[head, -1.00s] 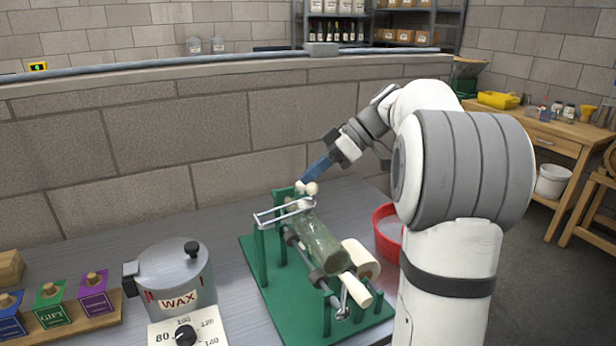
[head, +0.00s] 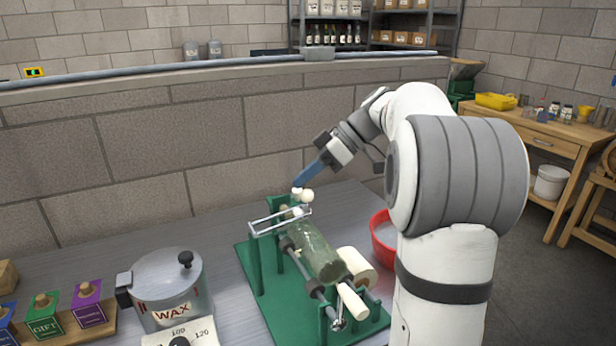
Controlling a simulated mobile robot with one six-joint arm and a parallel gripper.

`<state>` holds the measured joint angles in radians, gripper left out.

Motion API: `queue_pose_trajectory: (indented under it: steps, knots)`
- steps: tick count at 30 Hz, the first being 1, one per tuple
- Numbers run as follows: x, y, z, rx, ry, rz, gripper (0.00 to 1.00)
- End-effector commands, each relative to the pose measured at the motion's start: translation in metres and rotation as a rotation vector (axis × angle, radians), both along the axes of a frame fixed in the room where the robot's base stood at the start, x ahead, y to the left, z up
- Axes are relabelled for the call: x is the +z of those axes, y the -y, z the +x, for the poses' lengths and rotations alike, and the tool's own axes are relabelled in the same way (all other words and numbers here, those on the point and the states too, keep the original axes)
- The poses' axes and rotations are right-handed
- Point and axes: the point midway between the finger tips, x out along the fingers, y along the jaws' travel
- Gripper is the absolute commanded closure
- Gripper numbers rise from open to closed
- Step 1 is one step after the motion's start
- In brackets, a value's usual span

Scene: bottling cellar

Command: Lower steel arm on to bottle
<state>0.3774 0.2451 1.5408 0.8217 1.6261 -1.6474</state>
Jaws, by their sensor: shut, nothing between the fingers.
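The steel arm (head: 280,221) is a thin U-shaped bar on the green stand (head: 256,268). It spans the upper end of the bottle (head: 316,252), a green glass one lying tilted on rollers in the stand. I cannot tell whether the bar touches the glass. My gripper (head: 299,184) has blue fingers and points down and left, shut and empty. Its tips are at or just behind small pale knobs (head: 307,196) at the stand's far end. Whether they touch the knobs cannot be told.
A steel wax pot (head: 168,287) stands left of the stand, with a dial in front. A block wall closes the back.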

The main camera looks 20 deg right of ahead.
Motion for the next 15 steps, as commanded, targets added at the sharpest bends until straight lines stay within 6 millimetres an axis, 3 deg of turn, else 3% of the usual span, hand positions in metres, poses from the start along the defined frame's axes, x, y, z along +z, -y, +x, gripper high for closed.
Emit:
queue_pose_trajectory:
  steps: [2,9,15]
  knots:
    - [0.024,-0.012,0.003,0.001,0.026,0.016,1.0]
    - [0.034,0.045,0.004,-0.004,0.029,0.019,1.0]
    - [0.042,0.075,0.004,0.0,0.03,0.02,1.0]
